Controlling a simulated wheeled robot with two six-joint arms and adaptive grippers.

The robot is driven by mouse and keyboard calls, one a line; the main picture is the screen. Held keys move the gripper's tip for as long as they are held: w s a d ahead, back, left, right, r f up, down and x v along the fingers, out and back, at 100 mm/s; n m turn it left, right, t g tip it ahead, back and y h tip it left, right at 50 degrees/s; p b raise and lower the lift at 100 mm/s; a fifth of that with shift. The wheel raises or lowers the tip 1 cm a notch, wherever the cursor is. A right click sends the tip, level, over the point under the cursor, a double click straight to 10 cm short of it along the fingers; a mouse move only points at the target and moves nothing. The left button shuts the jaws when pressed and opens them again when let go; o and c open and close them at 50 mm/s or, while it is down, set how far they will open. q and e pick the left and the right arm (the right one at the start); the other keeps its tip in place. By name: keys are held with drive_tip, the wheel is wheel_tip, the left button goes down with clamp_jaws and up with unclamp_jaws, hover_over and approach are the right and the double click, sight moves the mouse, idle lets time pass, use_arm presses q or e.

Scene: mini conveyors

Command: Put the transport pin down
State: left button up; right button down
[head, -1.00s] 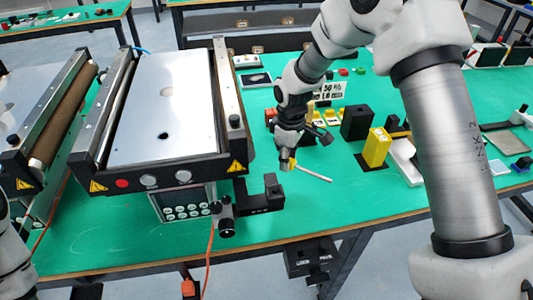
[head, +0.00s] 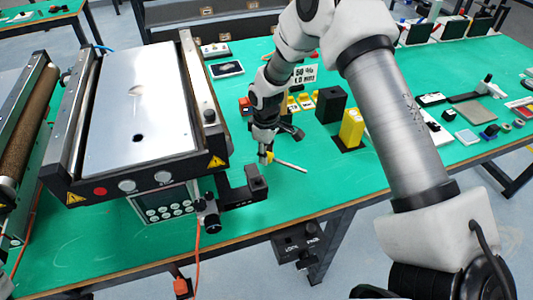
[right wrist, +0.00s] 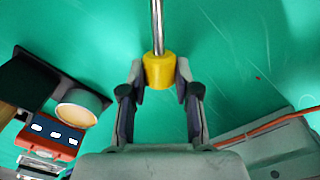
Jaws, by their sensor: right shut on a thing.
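The transport pin has a yellow grip and a thin metal rod (head: 291,166). My right gripper (head: 266,156) is shut on the yellow grip and holds the pin low over the green table, right of the conveyor. In the right wrist view, the yellow grip (right wrist: 158,72) sits between the two fingers of my right gripper (right wrist: 155,82), with the rod pointing away to the top edge. I cannot tell whether the pin touches the table. My left gripper is not in view.
The conveyor (head: 140,110) stands left, with a black bracket (head: 243,187) at its front right corner. Black (head: 330,105) and yellow (head: 352,128) blocks stand behind and right of my gripper. The green surface (head: 310,195) between bracket and front edge is clear.

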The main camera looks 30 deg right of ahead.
drive_tip(key=shift+w+f, duration=0.2)
drive_tip(key=shift+f, duration=0.4)
drive_tip(key=shift+s+f, duration=0.15)
drive_tip(key=c, duration=0.8)
unclamp_jaws()
drive_tip(key=shift+c, duration=0.2)
